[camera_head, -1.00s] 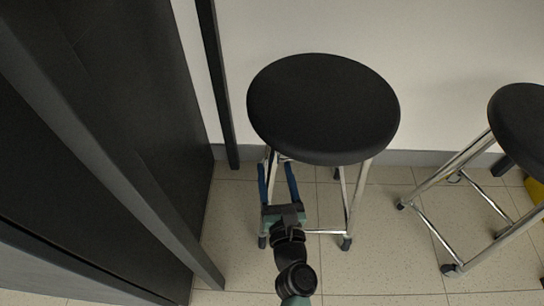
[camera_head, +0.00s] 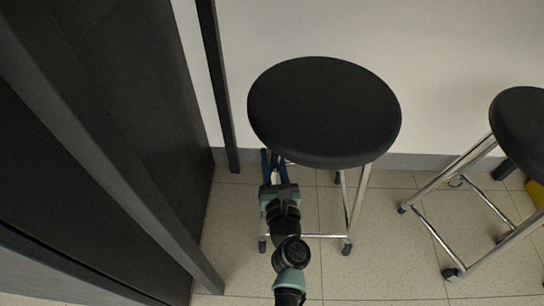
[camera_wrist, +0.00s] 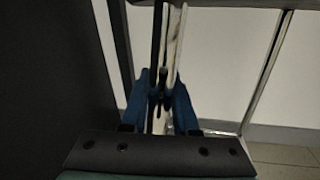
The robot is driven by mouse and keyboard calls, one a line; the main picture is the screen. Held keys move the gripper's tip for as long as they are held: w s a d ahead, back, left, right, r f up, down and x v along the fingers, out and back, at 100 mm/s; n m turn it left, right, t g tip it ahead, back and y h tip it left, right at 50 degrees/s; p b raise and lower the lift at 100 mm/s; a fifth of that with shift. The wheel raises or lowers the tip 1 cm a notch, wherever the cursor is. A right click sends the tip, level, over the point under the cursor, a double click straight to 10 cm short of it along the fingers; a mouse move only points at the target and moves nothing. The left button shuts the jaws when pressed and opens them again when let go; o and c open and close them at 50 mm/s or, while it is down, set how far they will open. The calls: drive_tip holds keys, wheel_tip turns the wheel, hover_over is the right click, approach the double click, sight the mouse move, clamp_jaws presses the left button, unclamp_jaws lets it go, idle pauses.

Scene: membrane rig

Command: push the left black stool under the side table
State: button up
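The left black stool (camera_head: 322,112) has a round black seat and chrome legs on small dark feet. It stands upright on the floor, right of the dark side table (camera_head: 120,170). My gripper (camera_head: 274,156) is low at the stool's near left side, just under the seat's edge. In the wrist view my gripper (camera_wrist: 162,82) has its blue fingers on either side of a chrome stool leg (camera_wrist: 169,45), drawn in close on it. The seat hides the fingertips in the head view.
A second black stool (camera_head: 525,125) stands at the right. A pale wall (camera_head: 440,60) is behind both stools. A yellow object (camera_head: 537,190) shows at the right edge. Tiled floor (camera_head: 385,240) is clear between the stools.

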clamp_jaws()
idle(1.0)
